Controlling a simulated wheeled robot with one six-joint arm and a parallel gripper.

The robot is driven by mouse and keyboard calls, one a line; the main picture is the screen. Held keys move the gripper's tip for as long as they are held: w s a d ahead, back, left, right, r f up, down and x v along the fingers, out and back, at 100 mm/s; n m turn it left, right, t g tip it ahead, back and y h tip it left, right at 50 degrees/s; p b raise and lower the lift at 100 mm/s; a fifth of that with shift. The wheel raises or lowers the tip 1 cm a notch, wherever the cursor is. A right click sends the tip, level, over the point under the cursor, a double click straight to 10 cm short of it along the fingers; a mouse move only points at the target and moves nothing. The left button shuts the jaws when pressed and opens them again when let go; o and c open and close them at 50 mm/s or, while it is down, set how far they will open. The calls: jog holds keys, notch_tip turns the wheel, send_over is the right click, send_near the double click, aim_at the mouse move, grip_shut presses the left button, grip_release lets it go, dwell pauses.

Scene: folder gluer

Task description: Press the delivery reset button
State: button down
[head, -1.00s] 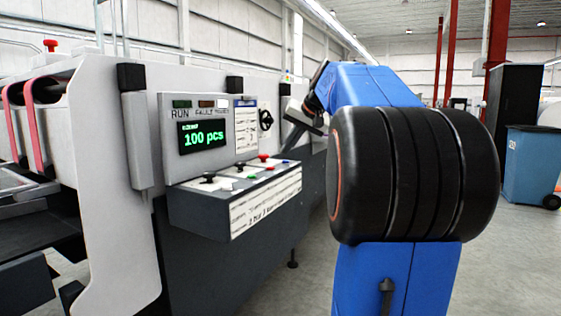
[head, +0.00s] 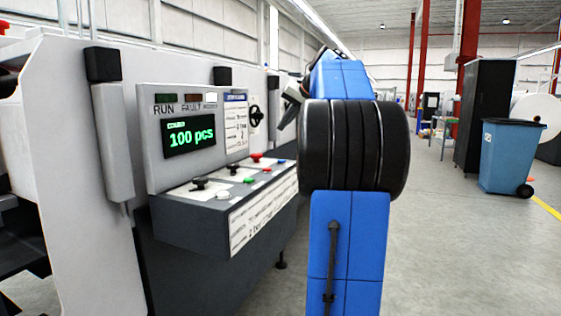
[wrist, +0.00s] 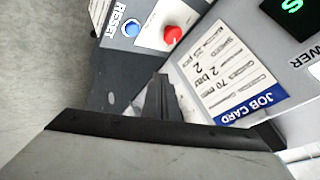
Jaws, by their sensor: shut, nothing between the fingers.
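The fingertips look apart from the button. In the head view my gripper is mostly hidden behind my blue arm, near the panel's far end.
A red button (wrist: 173,35) is close to the blue one, and a job card (wrist: 235,75) lies to the right. The panel also has a green button (head: 249,180) and dark levers. A display (head: 190,135) reads 100 pcs. Open floor and a blue bin (head: 508,155) are at right.

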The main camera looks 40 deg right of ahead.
aim_at(284, 161)
jog(key=shift+f, duration=4.4)
jog(key=shift+f, duration=0.15)
jog(key=shift+f, duration=0.2)
jog(key=shift+f, duration=0.55)
jog(key=shift+r, duration=0.95)
jog(key=shift+r, duration=2.45)
